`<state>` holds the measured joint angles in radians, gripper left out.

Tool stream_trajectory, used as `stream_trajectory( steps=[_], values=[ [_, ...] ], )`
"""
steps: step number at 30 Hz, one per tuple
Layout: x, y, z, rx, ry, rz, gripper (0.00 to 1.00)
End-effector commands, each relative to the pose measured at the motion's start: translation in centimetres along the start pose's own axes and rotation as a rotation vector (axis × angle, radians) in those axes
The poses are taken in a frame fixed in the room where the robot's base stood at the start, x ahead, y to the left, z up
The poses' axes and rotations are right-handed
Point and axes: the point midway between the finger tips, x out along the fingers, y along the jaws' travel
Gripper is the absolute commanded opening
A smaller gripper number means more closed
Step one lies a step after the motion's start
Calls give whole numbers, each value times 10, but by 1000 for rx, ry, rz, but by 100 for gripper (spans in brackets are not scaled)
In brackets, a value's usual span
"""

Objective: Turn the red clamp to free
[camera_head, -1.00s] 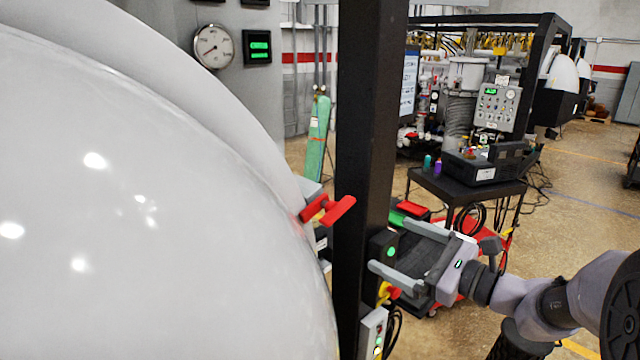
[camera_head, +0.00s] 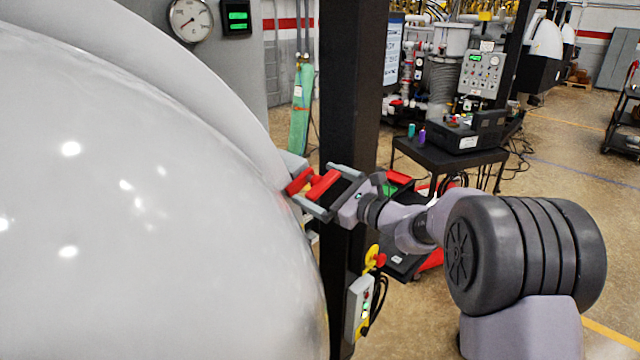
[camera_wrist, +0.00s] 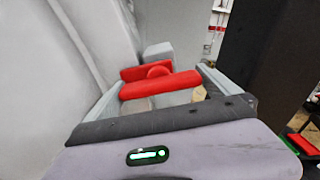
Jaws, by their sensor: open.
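The red clamp (camera_head: 322,184) sits at the edge of the large white furnace door (camera_head: 130,230), beside the black post. It has a red cross handle in front of a red base piece. In the wrist view the red clamp (camera_wrist: 160,84) lies crosswise between my fingers. My gripper (camera_head: 314,190) is open, with a finger on either side of the clamp handle. In the wrist view my gripper (camera_wrist: 160,90) has its two grey fingers spread wide. I cannot tell whether either finger touches the handle.
The black post (camera_head: 350,90) stands right behind my gripper. A control box with lit buttons (camera_head: 359,308) and a red and yellow knob (camera_head: 375,258) are below. A black table (camera_head: 450,160) with equipment stands further back. Open floor lies to the right.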

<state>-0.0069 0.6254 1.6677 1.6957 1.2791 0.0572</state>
Motion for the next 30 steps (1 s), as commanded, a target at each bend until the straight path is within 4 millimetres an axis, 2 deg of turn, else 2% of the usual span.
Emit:
stream_trajectory(
  steps=[8,15,16,23,30],
  values=[
    [1,0,0,1,0,0,100],
    [1,0,0,0,0,0,53],
    [1,0,0,0,0,0,50],
    [1,0,-2,-26,-1,0,50],
    [1,0,-5,-156,-4,-2,50]
  ],
)
